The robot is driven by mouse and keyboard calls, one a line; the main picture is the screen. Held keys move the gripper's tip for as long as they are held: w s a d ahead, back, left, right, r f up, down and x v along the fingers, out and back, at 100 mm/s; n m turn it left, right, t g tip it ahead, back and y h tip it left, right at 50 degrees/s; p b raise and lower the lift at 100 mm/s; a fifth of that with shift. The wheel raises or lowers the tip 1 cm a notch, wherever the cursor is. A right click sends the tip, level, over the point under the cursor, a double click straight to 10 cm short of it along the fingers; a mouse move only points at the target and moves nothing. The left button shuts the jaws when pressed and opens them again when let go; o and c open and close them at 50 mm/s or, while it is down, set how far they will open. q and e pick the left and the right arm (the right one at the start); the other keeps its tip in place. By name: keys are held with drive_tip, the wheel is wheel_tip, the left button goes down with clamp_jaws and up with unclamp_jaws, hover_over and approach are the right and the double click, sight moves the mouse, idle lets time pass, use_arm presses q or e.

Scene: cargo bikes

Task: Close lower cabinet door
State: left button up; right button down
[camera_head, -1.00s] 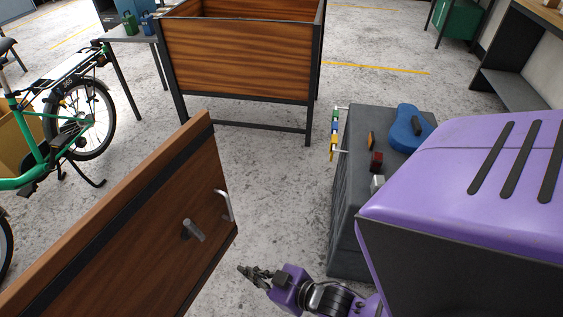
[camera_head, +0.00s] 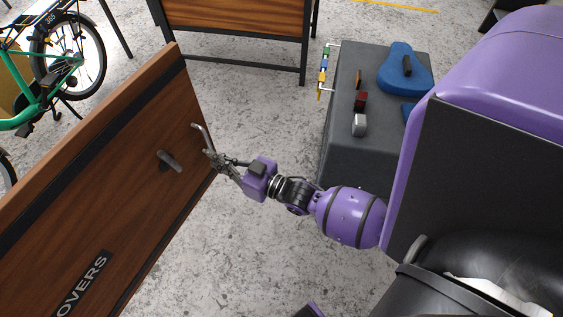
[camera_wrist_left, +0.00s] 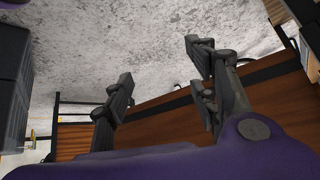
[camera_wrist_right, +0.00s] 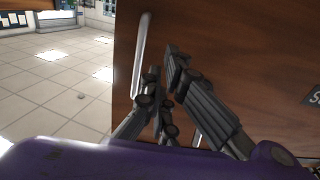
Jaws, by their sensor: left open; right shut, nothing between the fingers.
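The wooden cabinet door (camera_head: 120,190) with dark metal edging stands swung out at the left of the head view. In the right wrist view the handle (camera_wrist_right: 140,55) stands just left of the fingers, against the door (camera_wrist_right: 230,50); contact is unclear. My left gripper (camera_wrist_left: 158,80) is open and empty in the left wrist view, with brown wood (camera_wrist_left: 170,128) behind its fingers.
A dark grey box (camera_head: 350,150) with a blue item (camera_head: 405,68) and small parts on top stands right of my right gripper. A wooden crate on legs (camera_head: 235,15) is at the back. A green bike (camera_head: 40,85) stands behind the door. Concrete floor between door and box is clear.

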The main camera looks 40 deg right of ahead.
sight(192, 147)
drive_tip(key=x, duration=0.5)
drive_tip(key=shift+w+a, duration=0.15)
drive_tip(key=shift+w, duration=0.15)
drive_tip(key=shift+w, duration=0.1)
